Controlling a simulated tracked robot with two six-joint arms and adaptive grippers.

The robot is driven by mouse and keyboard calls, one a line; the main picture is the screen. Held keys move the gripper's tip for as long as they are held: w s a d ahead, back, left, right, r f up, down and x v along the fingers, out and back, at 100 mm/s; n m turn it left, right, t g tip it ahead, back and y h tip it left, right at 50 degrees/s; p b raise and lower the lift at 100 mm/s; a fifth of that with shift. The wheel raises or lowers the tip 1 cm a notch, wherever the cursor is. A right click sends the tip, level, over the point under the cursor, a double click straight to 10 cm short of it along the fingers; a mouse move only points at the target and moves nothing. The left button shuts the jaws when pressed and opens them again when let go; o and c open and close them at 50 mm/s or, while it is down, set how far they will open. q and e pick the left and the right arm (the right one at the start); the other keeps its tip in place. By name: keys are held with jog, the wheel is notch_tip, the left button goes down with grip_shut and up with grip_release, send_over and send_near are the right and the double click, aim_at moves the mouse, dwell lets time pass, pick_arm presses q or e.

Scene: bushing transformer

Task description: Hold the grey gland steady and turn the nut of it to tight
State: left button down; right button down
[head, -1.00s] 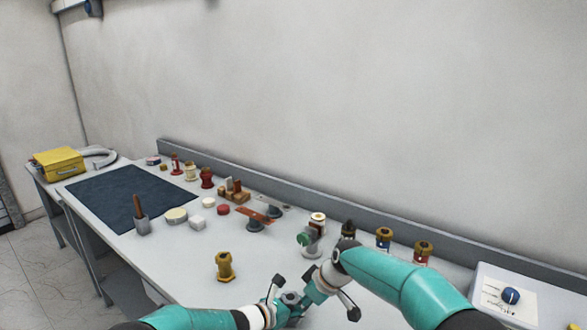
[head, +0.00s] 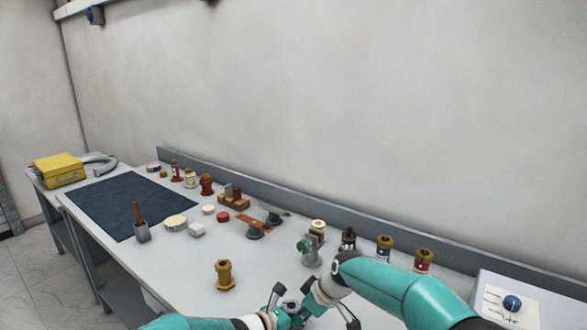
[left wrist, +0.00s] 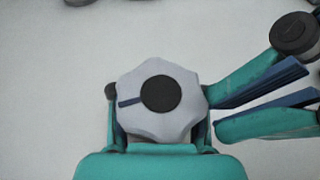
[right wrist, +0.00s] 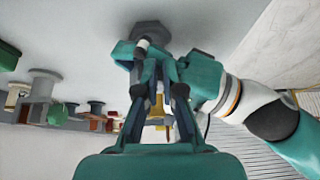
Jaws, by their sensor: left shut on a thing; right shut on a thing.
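The grey gland shows in the left wrist view as a pale hexagonal nut (left wrist: 183,80) with a round black opening and a dark line on its top. My left gripper (left wrist: 157,118) is shut around it, a finger on each side. My right gripper (right wrist: 158,78) comes in from the right in the left wrist view, its blue-padded fingers reaching the gland's side. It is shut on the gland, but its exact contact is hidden. A grey hexagonal part (right wrist: 150,32) shows beyond the grippers in the right wrist view. In the head view both grippers meet low in the middle and hide most of the gland.
A brass gland (head: 224,275) stands alone on the table just left of my grippers. Brass-topped bushings (head: 385,247) and a green-capped part (head: 303,246) stand behind my right arm. A control box with a blue knob (head: 512,303) is at the right. A dark mat (head: 120,205) lies left.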

notch_tip(320, 180, up, 6)
dwell(0.6)
jog(key=shift+w, duration=0.1)
jog(key=shift+w+d+f, duration=0.35)
jog(key=shift+w+f, duration=0.05)
jog(key=shift+f, duration=0.6)
jog(key=shift+w+d+f, duration=0.3)
jog(key=shift+w+f, duration=0.15)
jog(key=shift+f, duration=0.55)
jog(key=shift+w+d+f, duration=0.35)
jog(key=shift+w+f, duration=0.05)
jog(key=shift+f, duration=0.6)
jog(key=shift+a, duration=0.65)
